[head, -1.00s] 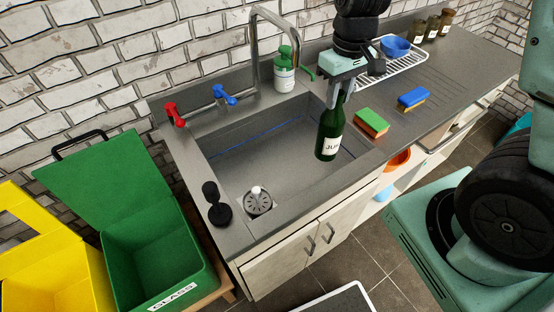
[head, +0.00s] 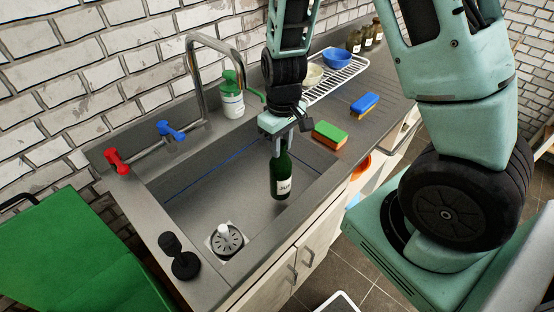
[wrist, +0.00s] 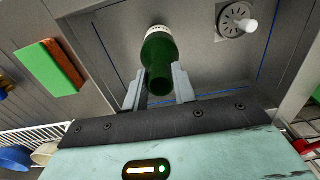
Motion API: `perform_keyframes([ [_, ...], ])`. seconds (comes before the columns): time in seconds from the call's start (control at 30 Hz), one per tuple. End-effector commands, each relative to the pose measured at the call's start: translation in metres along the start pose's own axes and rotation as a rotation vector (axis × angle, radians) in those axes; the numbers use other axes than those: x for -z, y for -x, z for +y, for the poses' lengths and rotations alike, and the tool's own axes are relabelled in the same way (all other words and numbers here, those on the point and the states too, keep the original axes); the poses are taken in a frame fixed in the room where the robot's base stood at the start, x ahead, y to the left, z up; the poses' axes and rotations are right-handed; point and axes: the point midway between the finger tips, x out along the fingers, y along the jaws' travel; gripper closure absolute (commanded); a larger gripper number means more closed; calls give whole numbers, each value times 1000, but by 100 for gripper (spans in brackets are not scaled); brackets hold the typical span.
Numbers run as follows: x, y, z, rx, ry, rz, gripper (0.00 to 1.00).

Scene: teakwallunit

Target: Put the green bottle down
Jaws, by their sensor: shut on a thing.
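The green bottle (head: 281,174), dark glass with a white label, hangs upright over the right part of the grey sink basin (head: 215,195). My gripper (head: 279,144) is shut on its upper part from above. In the wrist view the bottle (wrist: 158,52) stands between the two fingers of my gripper (wrist: 158,88), with its mouth toward the camera and the sink floor behind it. I cannot tell whether the bottle's base touches the sink floor.
The faucet (head: 205,75) and soap bottle (head: 232,100) stand behind. A drain with a white knob (head: 225,236) is in the basin. A green bin lid (head: 75,250) is at left.

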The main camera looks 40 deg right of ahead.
Motion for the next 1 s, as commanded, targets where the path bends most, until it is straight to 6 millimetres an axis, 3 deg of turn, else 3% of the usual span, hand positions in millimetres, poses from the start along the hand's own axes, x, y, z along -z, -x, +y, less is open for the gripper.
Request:
perform_keyframes([
  [0.3, 0, -39, 1, 1, 0, -2, 100],
  [0.73, 0, -46, 1, 0, 0, 1, 100],
  [0.77, 0, -46, 1, 0, 1, 1, 70],
  [0.83, 0, -46, 1, 0, 1, 1, 51],
  [1.0, 0, -45, 1, 0, 0, 0, 51],
])
